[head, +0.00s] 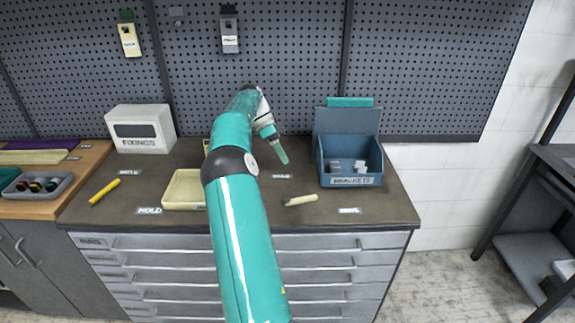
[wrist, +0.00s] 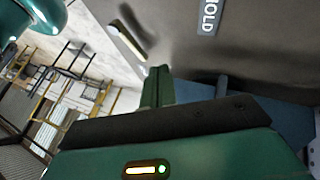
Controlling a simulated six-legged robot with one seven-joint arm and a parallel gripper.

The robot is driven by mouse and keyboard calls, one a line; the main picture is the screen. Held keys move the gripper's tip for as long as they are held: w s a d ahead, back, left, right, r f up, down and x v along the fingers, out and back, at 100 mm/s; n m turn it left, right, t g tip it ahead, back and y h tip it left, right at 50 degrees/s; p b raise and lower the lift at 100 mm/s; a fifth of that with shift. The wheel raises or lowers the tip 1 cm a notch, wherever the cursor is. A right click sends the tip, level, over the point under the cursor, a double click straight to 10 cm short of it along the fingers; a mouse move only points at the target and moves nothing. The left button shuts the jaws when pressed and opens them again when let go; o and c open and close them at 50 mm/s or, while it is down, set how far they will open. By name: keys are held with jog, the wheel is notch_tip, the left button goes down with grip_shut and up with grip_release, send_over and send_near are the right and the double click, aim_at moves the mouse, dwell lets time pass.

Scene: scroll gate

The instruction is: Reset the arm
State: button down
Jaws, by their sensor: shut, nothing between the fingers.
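My gripper (head: 283,157) hangs above the bench top, pointing down and slightly right, left of the blue brackets bin (head: 350,181). Its slim green fingers are together with nothing between them. In the wrist view my gripper (wrist: 158,72) also shows as closed fingers beyond the dark palm. My arm reaches forward from the bottom middle of the head view and bends at the elbow. It hides part of the bench behind it, including the right side of a cream tray (head: 184,190).
A short pale cylinder with a dark end (head: 300,200) lies near the bench front. A yellow stick (head: 104,191) lies at left. A white FIXINGS box (head: 141,130) stands at the back left. The brackets bin's lid is raised. Pegboard (head: 420,65) rises behind.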

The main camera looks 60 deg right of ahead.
jog(key=shift+w+r, duration=0.15)
jog(key=shift+r, duration=0.05)
jog(key=shift+r, duration=0.1)
jog(key=w+a+r+n+t+h, duration=0.1)
jog(key=w+a+r+n+t, duration=0.25)
jog(key=a, duration=0.55)
jog(key=w+a+r+n+t, duration=0.1)
jog(key=w+a+r+n, duration=0.1)
jog(key=a+r+n, duration=0.6)
jog(key=w+a+r+n+t+h, duration=0.1)
jog(key=w+a+r+n+t, duration=0.15)
jog(key=a, duration=0.85)
jog(key=s+a+n+t, duration=0.35)
jog(key=a+n, duration=0.45)
jog(key=a, duration=1)
jog(key=s+a+f+n+t, duration=0.1)
jog(key=s+a+f+n, duration=0.1)
jog(key=a, duration=0.4)
jog(key=s+a+f+n+t, duration=0.1)
jog(key=s+a+f+n, duration=0.2)
jog(key=s+a+n, duration=0.2)
jog(key=shift+s+a+y, duration=0.3)
jog(key=shift+s+a, duration=0.05)
jog(key=shift+s, duration=0.3)
jog(key=shift+d, duration=0.2)
